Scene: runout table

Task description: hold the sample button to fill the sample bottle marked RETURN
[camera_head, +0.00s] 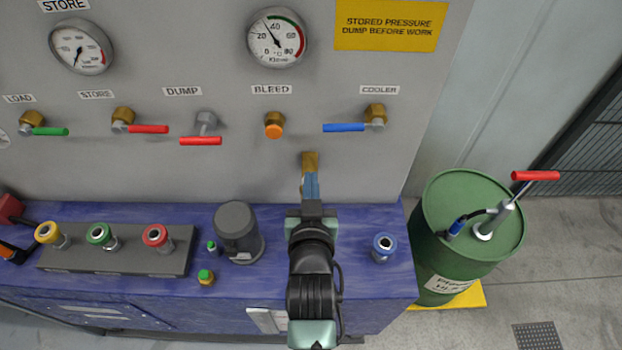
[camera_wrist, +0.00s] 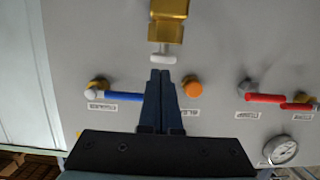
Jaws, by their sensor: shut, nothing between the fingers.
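A brass fitting (camera_head: 310,160) sticks out of the grey panel, right of the orange BLEED knob (camera_head: 274,125). The wrist view shows the brass fitting (camera_wrist: 168,30) with a short white piece (camera_wrist: 162,58) on its end; I cannot tell whether this is the sample button. My gripper (camera_head: 311,180) is shut and empty, its blue fingertips (camera_wrist: 161,75) just short of the white piece, with touch unclear. I read no RETURN mark anywhere. Candidate containers are the blue-ringed one (camera_head: 384,248) right of my arm and those with yellow (camera_head: 47,233), green (camera_head: 99,235) and red rings (camera_head: 155,237).
A dark grey cylinder (camera_head: 238,232) stands on the blue bench, beside a small green-capped item (camera_head: 206,277). Lever valves line the panel, including a blue COOLER lever (camera_head: 344,127) and a red DUMP lever (camera_head: 200,141). A green drum (camera_head: 440,215) with a red-handled pump stands right.

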